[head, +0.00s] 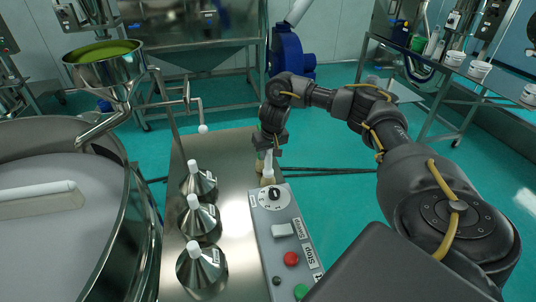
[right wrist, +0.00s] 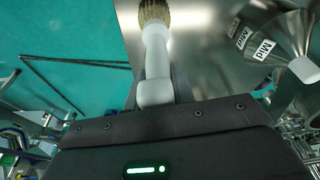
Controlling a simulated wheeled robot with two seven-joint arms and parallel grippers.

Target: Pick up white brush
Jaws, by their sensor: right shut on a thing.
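The white brush (head: 268,160) hangs upright below my right gripper (head: 267,148) in the head view, bristles down, by the far end of the control box. In the right wrist view the brush (right wrist: 156,50) has a white handle and tan bristles. My right gripper (right wrist: 156,90) is shut on the handle there, one dark finger on each side. I cannot tell whether the bristles touch the steel table. My left gripper is not in view.
The steel table (head: 223,150) holds three metal cones with white caps, the middle one (head: 200,222) among them. A control box (head: 272,225) with knob and buttons stands at its right edge. The large round sieve (head: 130,215) is at left. Open floor lies to the right.

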